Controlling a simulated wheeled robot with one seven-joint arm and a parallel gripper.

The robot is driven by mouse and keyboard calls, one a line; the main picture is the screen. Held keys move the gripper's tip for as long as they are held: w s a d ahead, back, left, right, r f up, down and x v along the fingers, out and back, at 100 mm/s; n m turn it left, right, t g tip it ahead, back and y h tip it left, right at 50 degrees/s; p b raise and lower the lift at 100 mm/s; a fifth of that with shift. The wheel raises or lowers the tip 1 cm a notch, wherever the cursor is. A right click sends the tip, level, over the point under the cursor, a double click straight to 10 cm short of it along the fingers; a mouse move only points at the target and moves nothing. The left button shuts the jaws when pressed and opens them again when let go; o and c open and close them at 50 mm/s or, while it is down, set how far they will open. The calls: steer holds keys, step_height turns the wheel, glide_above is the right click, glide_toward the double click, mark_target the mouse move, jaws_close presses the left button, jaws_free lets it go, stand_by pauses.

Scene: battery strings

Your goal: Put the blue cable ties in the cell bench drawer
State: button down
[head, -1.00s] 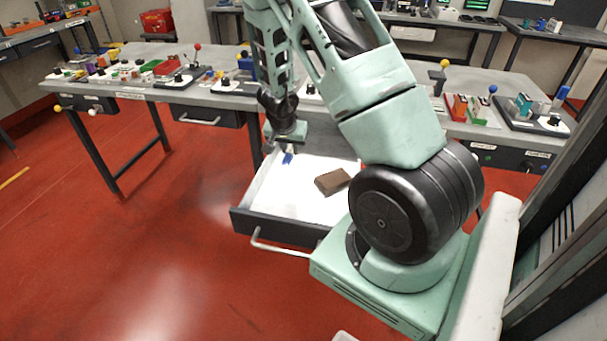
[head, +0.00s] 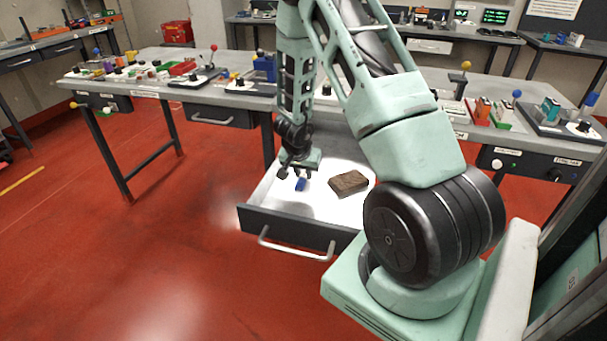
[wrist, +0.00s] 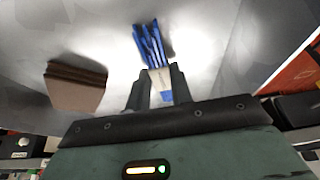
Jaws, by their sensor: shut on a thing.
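The blue cable ties (wrist: 149,45) are a small bundle with a pale band around it, held between the fingers of my gripper (wrist: 157,88) in the wrist view. My gripper (head: 301,181) is shut on them in the head view, where the blue ties (head: 300,185) show just below the fingers. The open drawer (head: 300,222) has a dark front, a bar handle and a white inside. The gripper and ties are over the left part of its inside. I cannot tell whether the ties touch the drawer floor.
A brown block (head: 348,183) lies in the drawer, right of the ties; it also shows in the wrist view (wrist: 76,87). The bench (head: 225,98) behind carries many small items. A closed drawer (head: 222,116) is to the left. The drawer floor around the ties is clear.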

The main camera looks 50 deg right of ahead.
steer(key=c, duration=1.6)
jaws_free()
steer(key=shift+f, duration=0.15)
steer(key=shift+c, duration=0.2)
steer(key=o, duration=0.4)
